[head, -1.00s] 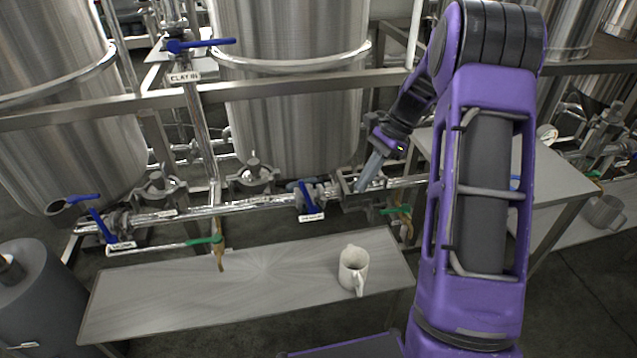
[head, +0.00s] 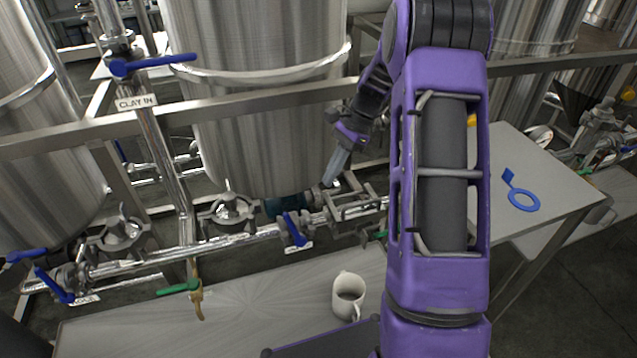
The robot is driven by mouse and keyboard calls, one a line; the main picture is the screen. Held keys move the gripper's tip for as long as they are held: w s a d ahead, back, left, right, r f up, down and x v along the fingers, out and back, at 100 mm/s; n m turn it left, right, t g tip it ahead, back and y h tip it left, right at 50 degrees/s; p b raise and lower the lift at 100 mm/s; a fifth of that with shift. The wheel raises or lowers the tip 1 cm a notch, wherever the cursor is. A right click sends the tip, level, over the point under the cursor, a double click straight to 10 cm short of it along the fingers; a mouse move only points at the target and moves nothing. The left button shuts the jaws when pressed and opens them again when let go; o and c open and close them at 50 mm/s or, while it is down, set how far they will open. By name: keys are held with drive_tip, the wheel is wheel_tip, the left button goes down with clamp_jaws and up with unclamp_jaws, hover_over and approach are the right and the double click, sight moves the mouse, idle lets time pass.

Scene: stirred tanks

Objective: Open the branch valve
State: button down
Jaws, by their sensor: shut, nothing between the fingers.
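No label that I can read names the branch valve. A blue-lever valve (head: 295,229) sits on the low horizontal pipe, its label too small to read. Another blue-lever valve (head: 54,285) is at the pipe's left end, its label also unreadable. A third blue lever (head: 150,65) lies nearly level on the upright pipe, above a "CLAY IN" label (head: 136,102). My gripper (head: 333,172) is shut and empty, pointing down above and right of the middle blue lever, apart from it as far as I can tell.
A green-handled tap (head: 180,288) hangs from the pipe. Steel tanks (head: 255,110) and a frame rail (head: 240,104) stand behind the pipe.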

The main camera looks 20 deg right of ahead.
sight(293, 228)
drive_tip(key=a+r+b+x, duration=0.1)
drive_tip(key=a+x, duration=0.1)
drive_tip(key=x, duration=0.9)
drive_tip(key=shift+s+a+b, duration=0.2)
drive_tip(key=shift+a+b, duration=0.05)
drive_tip(key=shift+b, duration=0.15)
drive_tip(key=shift+a+r, duration=0.1)
drive_tip(key=shift+r, duration=0.05)
drive_tip(key=shift+a+h+p, duration=0.25)
drive_tip(key=shift+h+p, duration=0.05)
drive_tip(key=shift+p, duration=0.1)
